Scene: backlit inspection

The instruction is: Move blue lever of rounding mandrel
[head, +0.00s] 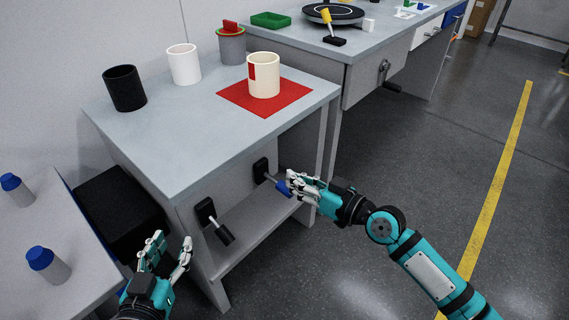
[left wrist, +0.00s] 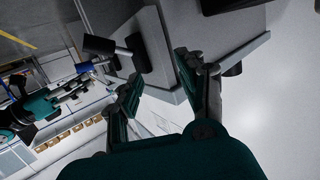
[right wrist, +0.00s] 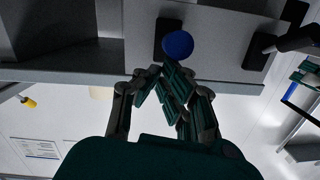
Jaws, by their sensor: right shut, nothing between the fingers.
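The blue lever (head: 282,187) sticks out from a black mount (head: 261,169) on the front of the grey workbench. Its round blue end (right wrist: 178,45) faces me in the right wrist view. My right gripper (head: 290,186) is at the lever's end, shut and with nothing between its fingers. In the right wrist view its fingertips (right wrist: 160,72) lie just below the blue end; I cannot tell whether they touch it. My left gripper (head: 172,245) is open and empty, low in front of the bench's left side. It also shows in the left wrist view (left wrist: 158,70).
A second, black-ended lever (head: 223,232) is left of the blue one, near my left gripper. On the bench (head: 190,120) are a black cup (head: 124,88), a white cup (head: 184,64) and a cream cylinder (head: 264,76) on a red mat (head: 232,96). Floor to the right is clear.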

